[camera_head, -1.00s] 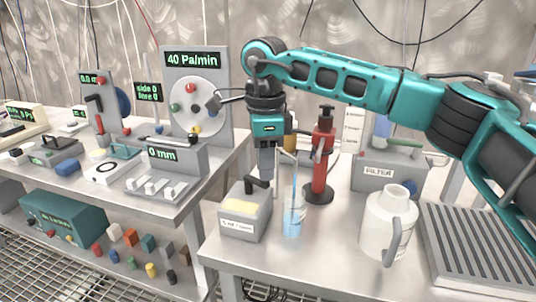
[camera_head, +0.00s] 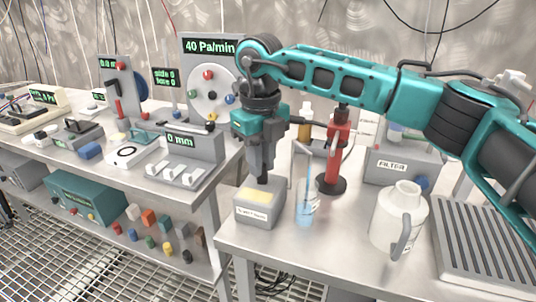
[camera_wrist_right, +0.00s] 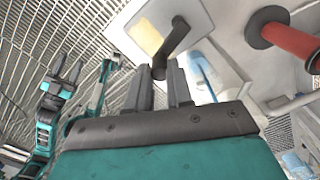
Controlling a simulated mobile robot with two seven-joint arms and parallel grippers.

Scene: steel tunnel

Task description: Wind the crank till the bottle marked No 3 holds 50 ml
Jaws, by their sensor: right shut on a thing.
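A grey pump box (camera_head: 257,212) with a pale yellow top panel stands near the left edge of the right-hand bench. Its dark crank (camera_wrist_right: 175,40) shows in the right wrist view. My right gripper (camera_head: 263,178) points down over the box and is shut on the crank's handle (camera_wrist_right: 158,72). A clear bottle (camera_head: 304,212) with blue liquid and a blue tube stands just right of the box. Its marking and exact level are too small to read. My left gripper (camera_wrist_right: 64,72) shows in the right wrist view, its fingers apart and empty.
A red-and-black stand (camera_head: 336,150) rises behind the bottle. A white jug (camera_head: 398,215), a grey FILTER box (camera_head: 400,168) and a ribbed tray (camera_head: 488,240) are to the right. A gap separates this bench from the left bench (camera_head: 190,200).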

